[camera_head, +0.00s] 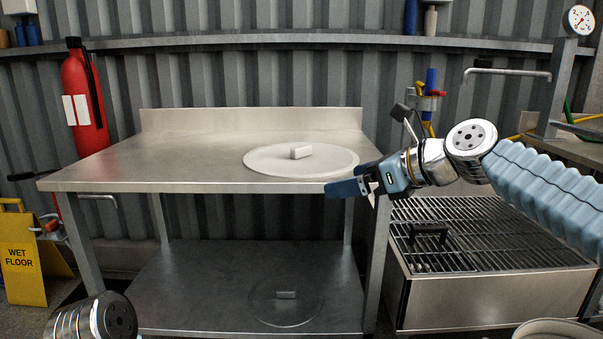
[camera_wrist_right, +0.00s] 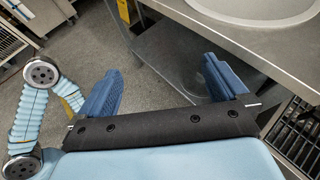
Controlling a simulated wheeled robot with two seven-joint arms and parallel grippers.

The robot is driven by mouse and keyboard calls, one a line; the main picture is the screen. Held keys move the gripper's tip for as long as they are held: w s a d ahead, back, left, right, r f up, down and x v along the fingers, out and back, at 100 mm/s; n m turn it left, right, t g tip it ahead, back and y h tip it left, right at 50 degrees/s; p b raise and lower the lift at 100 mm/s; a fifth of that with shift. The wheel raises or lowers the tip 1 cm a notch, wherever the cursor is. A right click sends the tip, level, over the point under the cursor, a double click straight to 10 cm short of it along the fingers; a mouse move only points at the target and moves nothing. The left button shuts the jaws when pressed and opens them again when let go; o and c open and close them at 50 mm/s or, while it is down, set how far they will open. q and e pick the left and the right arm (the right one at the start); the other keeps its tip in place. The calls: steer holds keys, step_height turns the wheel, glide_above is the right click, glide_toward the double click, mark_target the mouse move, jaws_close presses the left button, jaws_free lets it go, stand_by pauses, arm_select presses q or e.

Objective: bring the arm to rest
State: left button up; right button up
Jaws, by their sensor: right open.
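My right arm comes in from the right in the head view. Its gripper (camera_head: 348,186) is at the front right edge of the steel table (camera_head: 190,170), by the near side of a round white lid. In the right wrist view the right gripper (camera_wrist_right: 161,66) is open, with two blue fingers wide apart and nothing between them. The table edge (camera_wrist_right: 225,50) lies just beyond the fingers. I cannot tell whether the gripper touches the table. My left arm shows only a joint at the bottom left of the head view; its gripper is out of sight.
The round white lid (camera_head: 265,160) with a block handle lies on the tabletop. A clear round lid (camera_head: 285,312) lies on the lower shelf. A grated steel unit (camera_head: 470,235) stands right of the table. A yellow wet-floor sign (camera_head: 20,258) stands left. The tabletop's left half is clear.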

steer(key=w+f+n+g+h, duration=0.1)
steer(key=w+f+n, duration=0.15)
steer(key=f, duration=0.75)
steer(key=w+f+n+h, duration=0.1)
steer(key=w+f, duration=0.2)
steer(key=f, duration=0.7)
step_height(320, 180, down, 19)
steer(key=s+n+g+h, duration=0.2)
steer(key=s+n, duration=0.1)
steer(key=n, duration=0.3)
steer(key=s+f+n+g+h, duration=0.1)
steer(key=s+f+n, duration=0.2)
steer(key=s+f, duration=0.45)
steer(key=s+f+n+g, duration=0.1)
steer(key=s+f+n, duration=0.35)
steer(key=f, duration=0.55)
steer(key=s+d+f+n+g+h, duration=0.1)
steer(key=s+f+n, duration=0.5)
steer(key=s, duration=0.8)
steer(key=shift+d+f+g, duration=0.6)
steer(key=shift+f+g, duration=0.1)
steer(key=shift+f, duration=0.25)
steer(key=shift+s, duration=0.1)
